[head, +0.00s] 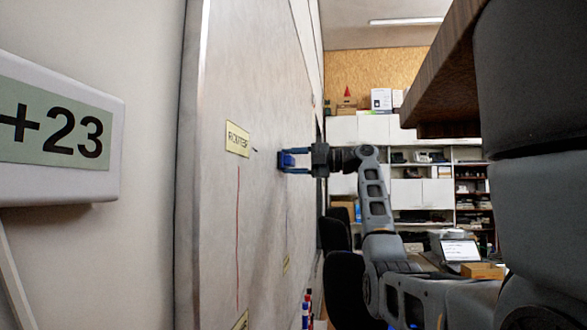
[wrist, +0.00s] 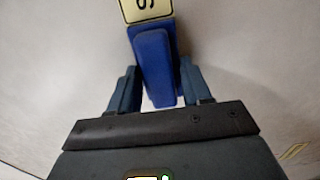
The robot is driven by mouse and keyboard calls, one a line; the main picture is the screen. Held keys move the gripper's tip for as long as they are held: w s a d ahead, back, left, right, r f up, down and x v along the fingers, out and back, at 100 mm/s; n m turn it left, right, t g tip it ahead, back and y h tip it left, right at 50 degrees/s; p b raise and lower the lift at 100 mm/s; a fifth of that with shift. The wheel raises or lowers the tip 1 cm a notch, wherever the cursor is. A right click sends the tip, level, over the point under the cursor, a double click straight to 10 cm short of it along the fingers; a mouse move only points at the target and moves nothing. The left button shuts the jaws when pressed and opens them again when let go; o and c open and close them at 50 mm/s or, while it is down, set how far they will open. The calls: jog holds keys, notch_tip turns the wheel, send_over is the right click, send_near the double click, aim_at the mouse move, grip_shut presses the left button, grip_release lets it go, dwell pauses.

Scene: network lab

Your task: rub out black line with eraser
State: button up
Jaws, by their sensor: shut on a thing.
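The blue eraser (head: 286,160) is held in my gripper (head: 294,160) against or very close to the whiteboard (head: 222,80); I cannot tell if it touches. In the wrist view the eraser (wrist: 153,62) sits between the two fingers of my gripper (wrist: 158,85), with a yellow label (wrist: 146,9) partly showing just beyond it. A short dark mark (head: 255,150) is on the board, just right of the ROUTER label (head: 238,139) and left of the eraser. It may be a piece of the black line; no longer black line shows. Anything behind the eraser is hidden.
A red line (head: 238,240) runs down the board below the ROUTER label. Markers (head: 306,310) stand at the board's bottom edge. A wooden-edged shelf (head: 440,75) overhangs at upper right. Dark chairs (head: 343,285) stand behind my arm.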

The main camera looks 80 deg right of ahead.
aim_at(252, 147)
jog(key=shift+a+b, duration=0.3)
jog(key=shift+a, duration=0.35)
jog(key=shift+s+a+f+b, duration=0.1)
jog(key=shift+a+f+b, duration=0.05)
jog(key=shift+a+b, duration=1.15)
jog(key=shift+a, duration=0.45)
jog(key=shift+s+a+b, duration=0.15)
jog(key=shift+a+b, duration=0.6)
jog(key=shift+a, duration=0.25)
jog(key=shift+s+a+b, duration=0.1)
jog(key=shift+a+b, duration=0.3)
jog(key=shift+a, duration=0.4)
jog(key=shift+a+b, duration=1.35)
jog(key=shift+a, duration=1.1)
jog(key=shift+s+a+b, duration=0.15)
jog(key=shift+a+b, duration=0.25)
jog(key=shift+a, duration=0.55)
jog(key=shift+s+a+b, duration=0.2)
jog(key=shift+a+b, duration=0.15)
jog(key=shift+a, duration=0.65)
jog(key=shift+s+a+b, duration=0.15)
jog(key=shift+a+b, duration=0.25)
jog(key=shift+a, duration=0.55)
jog(key=shift+s+a+r+b, duration=0.1)
jog(key=shift+a+b, duration=0.45)
jog(key=shift+a, duration=1.25)
jog(key=shift+s+a+r+b, duration=0.1)
jog(key=shift+a+b, duration=0.4)
jog(key=shift+a, duration=1.25)
jog(key=shift+s, duration=0.1)
